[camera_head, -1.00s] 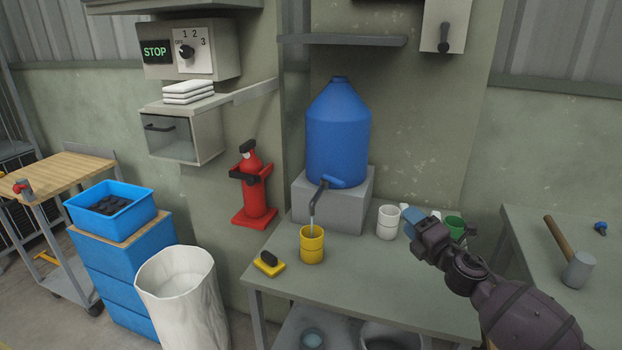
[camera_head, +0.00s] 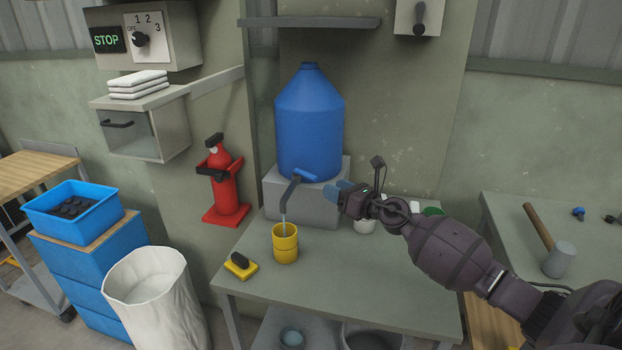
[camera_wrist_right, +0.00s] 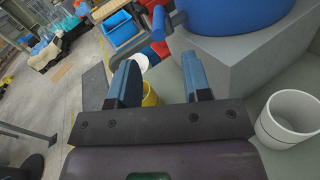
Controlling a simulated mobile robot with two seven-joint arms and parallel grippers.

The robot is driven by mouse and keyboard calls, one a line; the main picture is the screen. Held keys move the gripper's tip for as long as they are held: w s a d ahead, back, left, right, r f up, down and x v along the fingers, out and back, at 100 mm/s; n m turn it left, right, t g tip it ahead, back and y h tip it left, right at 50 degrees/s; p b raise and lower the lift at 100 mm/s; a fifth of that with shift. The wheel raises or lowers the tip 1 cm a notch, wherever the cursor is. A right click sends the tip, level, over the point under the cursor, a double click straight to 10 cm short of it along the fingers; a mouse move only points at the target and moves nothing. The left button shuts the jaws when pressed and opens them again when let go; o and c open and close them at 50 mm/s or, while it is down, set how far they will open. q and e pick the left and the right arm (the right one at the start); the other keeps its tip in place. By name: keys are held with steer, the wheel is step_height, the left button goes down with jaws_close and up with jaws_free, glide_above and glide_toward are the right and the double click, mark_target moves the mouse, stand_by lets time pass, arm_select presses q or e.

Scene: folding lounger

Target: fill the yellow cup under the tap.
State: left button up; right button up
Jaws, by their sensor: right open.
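The yellow cup (camera_head: 285,243) stands upright on the grey table under the tap (camera_head: 289,189) of the blue water container (camera_head: 310,125). A thin pale stream runs from the tap down into the cup. The water level inside cannot be made out. My right gripper (camera_head: 341,193) has blue fingertips and is beside the tap, to its right. In the right wrist view the gripper (camera_wrist_right: 160,85) is open with nothing between its fingers; the tap (camera_wrist_right: 158,22) shows beyond it, and the yellow cup (camera_wrist_right: 151,96) is partly hidden behind a finger. My left gripper is not in view.
A white cup (camera_wrist_right: 292,117) stands right of the container's grey block (camera_head: 300,205), partly behind my right gripper in the head view. A green cup (camera_head: 432,211) is mostly hidden by my arm.

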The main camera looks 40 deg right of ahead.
mark_target(312, 175)
steer(key=x, duration=0.8)
steer(key=shift+w+a+b, duration=0.15)
steer(key=shift+w+b, duration=0.05)
steer(key=shift+b, duration=0.15)
jaws_close()
